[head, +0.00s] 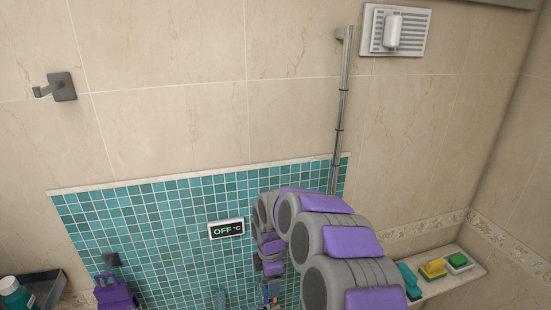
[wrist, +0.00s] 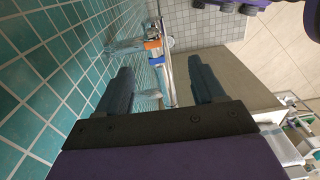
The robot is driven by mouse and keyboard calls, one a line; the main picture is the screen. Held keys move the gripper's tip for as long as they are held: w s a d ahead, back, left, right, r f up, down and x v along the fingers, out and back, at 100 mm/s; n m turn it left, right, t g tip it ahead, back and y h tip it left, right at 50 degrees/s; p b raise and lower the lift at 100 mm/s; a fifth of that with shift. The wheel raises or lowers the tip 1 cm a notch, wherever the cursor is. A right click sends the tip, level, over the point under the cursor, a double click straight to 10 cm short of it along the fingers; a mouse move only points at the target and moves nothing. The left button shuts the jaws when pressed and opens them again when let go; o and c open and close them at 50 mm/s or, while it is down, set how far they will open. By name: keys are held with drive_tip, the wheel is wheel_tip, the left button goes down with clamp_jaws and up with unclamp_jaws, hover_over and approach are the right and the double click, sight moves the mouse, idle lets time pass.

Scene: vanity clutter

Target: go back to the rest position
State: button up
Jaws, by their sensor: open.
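My gripper (wrist: 160,65) shows in the wrist view with its two dark fingers spread apart and nothing held between them. Beyond the fingers is a metal bar fixture (wrist: 166,70) with an orange and a blue part, close to the teal tiled wall (wrist: 60,60). I cannot tell how far the fingers are from it. In the head view my purple and grey arm reaches down toward the teal tiles, and its links hide most of the far end, so the fingers cannot be made out there.
A wall display (head: 227,229) reads OFF °C. A metal pole (head: 342,110) rises beside my arm, and a vent panel with a white fitting (head: 393,31) is above. A corner shelf (head: 465,268) holds sponges at right. A hook (head: 60,87) and a dark tray (head: 45,284) are at left.

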drive_tip(key=s+d+r+m+b, duration=0.1)
drive_tip(key=s+d+m+b, duration=0.35)
drive_tip(key=s, duration=0.45)
drive_tip(key=s+d+r+m+g+b, duration=0.1)
drive_tip(key=s+d+m+b, duration=0.3)
drive_tip(key=s, duration=0.5)
drive_tip(key=s+d+r+m+b, duration=0.1)
drive_tip(key=s+d+m+b, duration=0.1)
drive_tip(key=s+d+m, duration=0.6)
drive_tip(key=s+f+m+b, duration=0.3)
drive_tip(key=s+f+m, duration=0.1)
drive_tip(key=s, duration=0.9)
drive_tip(key=shift+a+f+g+b, duration=0.15)
drive_tip(key=shift+a+g+b, duration=0.15)
